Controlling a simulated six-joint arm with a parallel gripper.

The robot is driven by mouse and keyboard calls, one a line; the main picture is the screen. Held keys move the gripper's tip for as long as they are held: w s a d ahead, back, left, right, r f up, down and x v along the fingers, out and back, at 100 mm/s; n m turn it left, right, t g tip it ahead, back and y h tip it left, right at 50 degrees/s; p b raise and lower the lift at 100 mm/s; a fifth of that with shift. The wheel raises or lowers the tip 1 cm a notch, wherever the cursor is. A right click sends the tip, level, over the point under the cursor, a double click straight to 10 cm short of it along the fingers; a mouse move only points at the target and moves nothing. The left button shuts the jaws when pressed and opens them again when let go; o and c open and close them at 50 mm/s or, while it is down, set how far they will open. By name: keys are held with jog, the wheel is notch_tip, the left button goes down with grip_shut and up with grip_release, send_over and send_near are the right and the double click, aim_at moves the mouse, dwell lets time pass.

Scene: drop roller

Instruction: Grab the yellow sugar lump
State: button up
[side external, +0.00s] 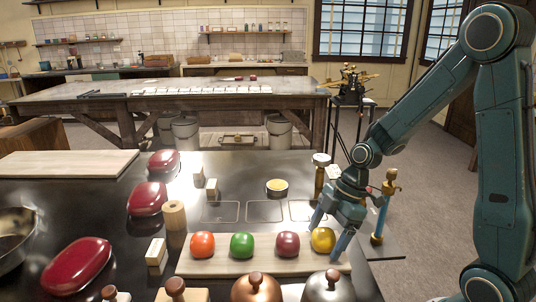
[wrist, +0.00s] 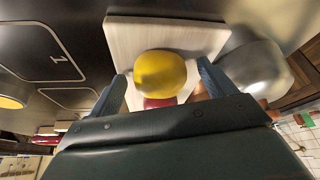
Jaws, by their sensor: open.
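The yellow sugar lump (side external: 323,240) is a glossy rounded piece at the right end of a pale wooden board (side external: 215,267). In the wrist view the yellow lump (wrist: 160,72) lies between the two fingers, with the board (wrist: 140,36) beyond it. My gripper (side external: 330,233) is open and low over the board, a finger on either side of the lump. The wrist view shows my gripper (wrist: 162,76) with gaps beside the lump; whether either finger touches it I cannot tell. Part of the lump is hidden behind a finger in the side view.
Red (side external: 287,245), green (side external: 242,245) and orange (side external: 202,245) lumps stand in a row left of the yellow one. A silver dome (side external: 328,287) and a copper dome (side external: 257,287) stand in front of the board. Marked squares (side external: 265,211) lie behind it.

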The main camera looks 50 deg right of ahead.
aim_at(327, 230)
jog(key=c, duration=1.1)
jog(key=shift+r, duration=0.15)
notch_tip(327, 230, up, 20)
jog(key=shift+f, duration=0.1)
dwell(0.5)
